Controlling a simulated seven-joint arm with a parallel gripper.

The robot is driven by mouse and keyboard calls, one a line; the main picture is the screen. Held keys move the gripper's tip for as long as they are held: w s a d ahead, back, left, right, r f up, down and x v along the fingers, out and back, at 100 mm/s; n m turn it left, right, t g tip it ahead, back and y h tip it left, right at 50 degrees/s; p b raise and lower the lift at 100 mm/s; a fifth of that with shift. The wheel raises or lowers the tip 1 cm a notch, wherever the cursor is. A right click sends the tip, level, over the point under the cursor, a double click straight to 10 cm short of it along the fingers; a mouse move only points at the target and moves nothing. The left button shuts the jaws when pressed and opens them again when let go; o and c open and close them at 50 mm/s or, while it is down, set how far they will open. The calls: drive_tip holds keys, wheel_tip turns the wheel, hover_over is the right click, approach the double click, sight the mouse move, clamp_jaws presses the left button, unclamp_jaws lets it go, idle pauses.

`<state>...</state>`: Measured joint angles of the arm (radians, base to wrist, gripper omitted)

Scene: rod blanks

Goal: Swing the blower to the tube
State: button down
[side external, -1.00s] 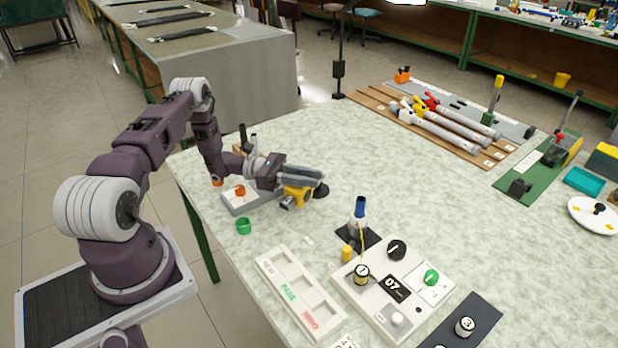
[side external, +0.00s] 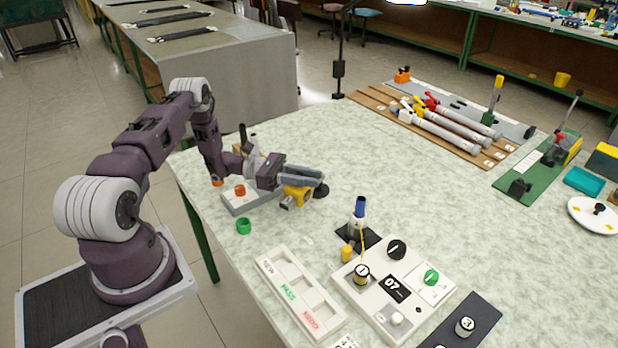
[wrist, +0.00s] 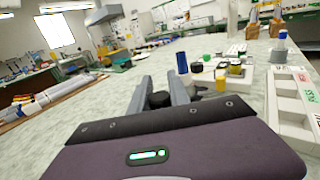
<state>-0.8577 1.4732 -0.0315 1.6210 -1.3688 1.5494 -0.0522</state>
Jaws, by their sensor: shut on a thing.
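My gripper (side external: 316,181) is over the near left part of the table, its fingers pointing right. It is shut on the yellow blower (side external: 296,197), whose body shows just below the fingers. A dark round part (side external: 321,191) shows by the fingertips. In the wrist view, a black round piece (wrist: 159,99) sits between the fingers; the yellow body is hidden there. A blue-topped white tube (side external: 358,212) stands upright on a black square base, to the right of the gripper and apart from it. Its blue top also shows in the wrist view (wrist: 182,63).
A grey box with an orange knob (side external: 240,190) and a green ring (side external: 243,226) lie near the arm. A white tray (side external: 278,276) and a control panel (side external: 374,307) are at the front. Long cylinders (side external: 452,134) lie at the back. The table's middle is clear.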

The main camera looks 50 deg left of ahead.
idle(0.4)
drive_tip(key=w+d+n+t+y, duration=0.4)
drive_tip(key=w+n+t+y, duration=0.2)
drive_tip(key=n+y, duration=0.6)
drive_tip(key=shift+w+t+y, duration=0.4)
drive_tip(key=shift+w+y, duration=1)
drive_tip(key=shift+y, duration=1)
drive_tip(key=c, duration=1.2)
unclamp_jaws()
drive_tip(key=shift+c, duration=0.2)
